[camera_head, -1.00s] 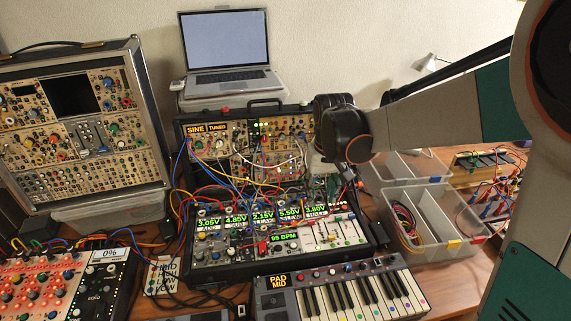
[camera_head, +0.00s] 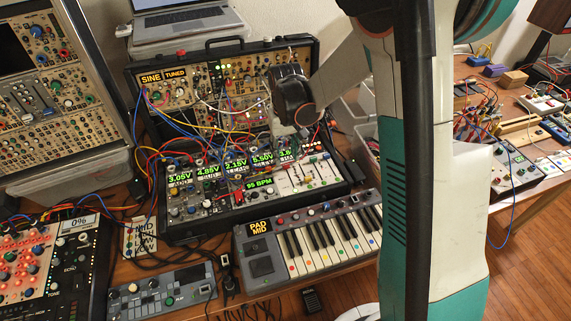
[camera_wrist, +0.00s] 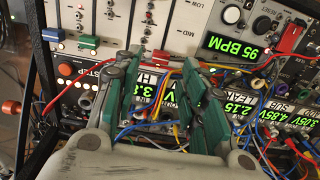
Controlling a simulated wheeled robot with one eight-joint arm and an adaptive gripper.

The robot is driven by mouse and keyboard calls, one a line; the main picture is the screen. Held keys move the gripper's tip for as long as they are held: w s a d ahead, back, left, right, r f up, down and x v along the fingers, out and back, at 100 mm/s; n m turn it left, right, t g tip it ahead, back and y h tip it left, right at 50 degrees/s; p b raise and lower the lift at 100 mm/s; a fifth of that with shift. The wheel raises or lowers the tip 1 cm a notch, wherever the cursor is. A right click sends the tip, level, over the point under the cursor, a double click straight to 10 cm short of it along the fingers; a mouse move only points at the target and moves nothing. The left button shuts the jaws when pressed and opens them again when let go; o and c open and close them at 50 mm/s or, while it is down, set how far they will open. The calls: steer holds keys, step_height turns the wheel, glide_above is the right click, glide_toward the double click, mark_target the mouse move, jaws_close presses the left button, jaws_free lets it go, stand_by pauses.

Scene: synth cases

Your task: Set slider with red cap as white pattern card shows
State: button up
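The white slider panel (camera_head: 300,178) sits at the right of the lower case's front row in the head view. In the wrist view its panel (camera_wrist: 190,25) fills the top, with slots and LOW and MID marks. A red slider cap (camera_wrist: 160,55) shows there between and just beyond my fingertips. My gripper (camera_wrist: 160,68) is open, its two green-padded fingers apart, with nothing visibly held. In the head view my gripper (camera_head: 302,128) hangs above the panel, its fingertips hard to make out. The white pattern card (camera_head: 140,238) stands left of the case; its small lettering includes MID and LOW.
A green cap (camera_wrist: 88,41) and a blue cap (camera_wrist: 52,34) lie left of the red one. Patch cables (camera_head: 215,125) arch over the case. A keyboard (camera_head: 310,235) stands in front, a laptop (camera_head: 180,15) behind. Another table (camera_head: 520,100) is at the right.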

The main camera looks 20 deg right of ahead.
mark_target(286, 164)
steer(key=shift+f+b, duration=0.55)
steer(key=shift+f, duration=1.45)
steer(key=shift+c, duration=0.3)
jaws_close()
